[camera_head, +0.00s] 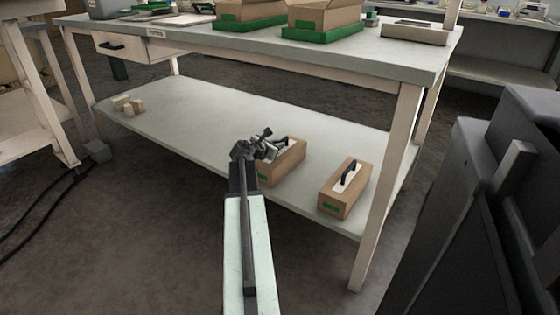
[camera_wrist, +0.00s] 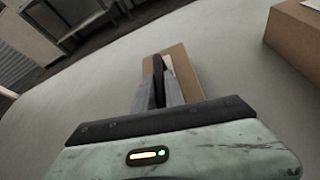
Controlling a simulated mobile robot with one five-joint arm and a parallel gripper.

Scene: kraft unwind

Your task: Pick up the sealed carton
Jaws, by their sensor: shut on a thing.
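Two brown cartons are at the lower shelf's front right. The left carton (camera_head: 287,167) has a white strip on top and a green mark on its front. My gripper (camera_head: 266,146) is over this carton and partly hides it. In the wrist view, my gripper (camera_wrist: 160,78) is shut on the black handle (camera_wrist: 158,75) on top of this carton (camera_wrist: 187,73). I cannot tell whether the carton is clear of the shelf. The right carton (camera_head: 336,199) stands apart, with a black handle, a white strip and a green mark; it also shows in the wrist view (camera_wrist: 298,40).
The lower shelf (camera_head: 190,120) is bare in the middle, with several small blocks (camera_head: 128,105) at its far left. The tabletop (camera_head: 350,52) above carries cartons in green trays (camera_head: 322,31). A table leg (camera_head: 385,190) stands right of the cartons.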

